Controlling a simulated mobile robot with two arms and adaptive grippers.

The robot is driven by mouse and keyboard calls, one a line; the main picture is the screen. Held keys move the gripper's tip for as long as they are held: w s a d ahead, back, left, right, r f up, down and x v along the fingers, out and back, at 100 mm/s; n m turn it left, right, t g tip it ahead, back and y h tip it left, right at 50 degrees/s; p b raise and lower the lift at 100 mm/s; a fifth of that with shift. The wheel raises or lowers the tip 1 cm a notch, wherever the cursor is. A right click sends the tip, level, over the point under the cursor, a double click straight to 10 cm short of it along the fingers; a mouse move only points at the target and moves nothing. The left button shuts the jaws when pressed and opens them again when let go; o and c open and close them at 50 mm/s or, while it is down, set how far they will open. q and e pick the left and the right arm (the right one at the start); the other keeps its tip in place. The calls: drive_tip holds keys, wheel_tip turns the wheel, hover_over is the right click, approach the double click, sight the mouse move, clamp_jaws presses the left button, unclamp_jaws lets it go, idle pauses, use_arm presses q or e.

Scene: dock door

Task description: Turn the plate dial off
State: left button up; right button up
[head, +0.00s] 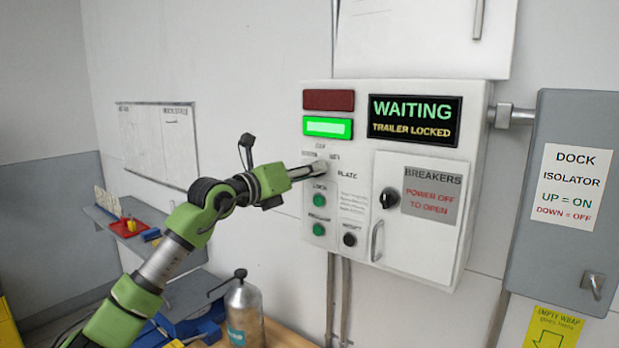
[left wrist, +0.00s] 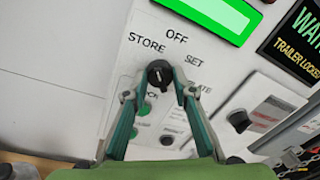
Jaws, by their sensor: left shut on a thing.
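The plate dial (left wrist: 160,75) is a round black knob on the white control box (head: 340,262). In the left wrist view the words STORE, OFF and SET stand around its upper side. A small pale mark shows on the knob, but I cannot tell surely which word it points at. My left gripper (head: 320,170) reaches the box from the left in the head view and hides the dial there. In the left wrist view its two fingers (left wrist: 160,90) are shut on the dial, one on each side. My right gripper is in neither view.
A lit green lamp (head: 327,127) and a WAITING, TRAILER LOCKED display (head: 415,119) are above. Green buttons (head: 319,200) sit below the dial. The breaker door (head: 418,245) and its black knob (head: 389,198) are to the right, with a grey isolator box (head: 565,235) beyond.

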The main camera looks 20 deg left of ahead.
use_arm(q)
drive_tip(key=shift+m+y+b, duration=0.4)
drive_tip(key=shift+m+b, duration=1.6)
drive_tip(key=shift+m, duration=1.6)
drive_tip(key=o, duration=1.1)
drive_tip(key=v, duration=1.2)
drive_tip(key=shift+r, duration=0.15)
